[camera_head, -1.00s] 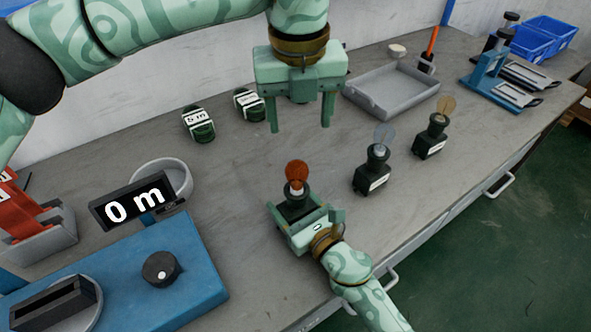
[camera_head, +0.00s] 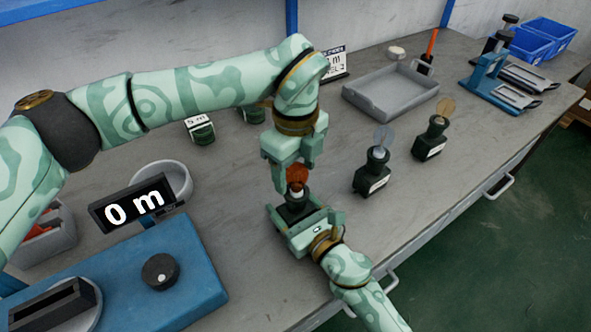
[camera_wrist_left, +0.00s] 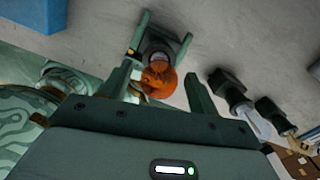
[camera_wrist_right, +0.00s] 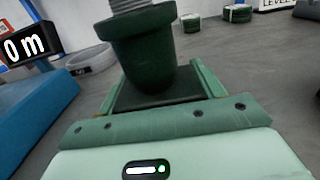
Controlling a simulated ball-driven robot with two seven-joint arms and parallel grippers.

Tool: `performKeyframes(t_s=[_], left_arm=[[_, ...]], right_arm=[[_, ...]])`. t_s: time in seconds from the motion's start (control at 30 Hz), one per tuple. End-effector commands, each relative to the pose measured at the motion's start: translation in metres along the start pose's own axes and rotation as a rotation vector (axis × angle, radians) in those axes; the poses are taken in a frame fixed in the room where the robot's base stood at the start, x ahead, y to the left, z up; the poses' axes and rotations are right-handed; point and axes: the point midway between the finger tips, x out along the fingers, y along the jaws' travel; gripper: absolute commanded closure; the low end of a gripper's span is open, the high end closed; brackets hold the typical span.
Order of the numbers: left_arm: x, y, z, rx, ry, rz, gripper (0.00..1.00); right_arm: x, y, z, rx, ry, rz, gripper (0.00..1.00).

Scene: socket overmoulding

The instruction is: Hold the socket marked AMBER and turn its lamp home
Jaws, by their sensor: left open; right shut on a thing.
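An orange lamp (camera_head: 297,174) stands upright in a dark green socket (camera_head: 292,211); I cannot see a marking on this socket. My right gripper (camera_head: 303,219) is shut on the socket, with a jaw on either side. The right wrist view shows the socket body (camera_wrist_right: 147,62) between the jaws and a threaded metal part (camera_wrist_right: 130,5) above it. My left gripper (camera_head: 294,179) points down over the lamp with its jaws open on either side. In the left wrist view the orange lamp (camera_wrist_left: 158,82) lies between the spread fingers; contact is not visible.
Two more sockets, one with a bluish lamp (camera_head: 384,137) and one with a yellowish lamp (camera_head: 446,106), stand to the right; their labels are unreadable. A grey tray (camera_head: 390,92) is behind. A display reading "0 m" (camera_head: 133,203) and a blue box (camera_head: 120,275) are left.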

Motion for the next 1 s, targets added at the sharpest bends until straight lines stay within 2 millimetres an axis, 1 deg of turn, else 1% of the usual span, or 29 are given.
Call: performKeyframes(t_s=[0.03,0.13,0.37,0.47,0.5,0.53,0.83,1.0], left_arm=[[0.0044,0.0002,-0.0004,0.000,0.001,0.001,0.39],[0.0087,-0.0001,-0.0001,0.000,-0.001,-0.001,0.39],[0.0095,-0.0001,-0.0001,0.001,-0.001,-0.001,0.39],[0.0094,-0.0001,-0.0001,0.001,-0.001,-0.001,0.64],[0.0093,-0.0001,-0.0001,0.001,-0.001,-0.001,0.75],[0.0093,-0.0001,-0.0001,0.001,-0.001,-0.001,0.84],[0.0089,-0.0004,-0.0001,0.021,-0.001,-0.002,0.84],[0.0091,-0.0003,-0.0001,0.085,-0.002,0.000,0.84]], right_arm=[[-0.0001,-0.0001,-0.0002,-0.001,0.001,0.000,0.58],[-0.0001,-0.0001,-0.0002,-0.001,0.001,0.000,0.58],[-0.0001,-0.0001,-0.0002,-0.001,0.001,0.000,0.58],[-0.0001,-0.0001,-0.0003,-0.001,0.001,0.000,0.58],[-0.0001,-0.0001,-0.0003,-0.001,0.001,0.000,0.58],[-0.0001,-0.0001,-0.0003,-0.001,0.001,0.000,0.58],[-0.0001,0.0002,-0.0003,-0.001,0.001,0.000,0.58],[-0.0001,0.0003,-0.0003,-0.001,0.001,0.001,0.58]])
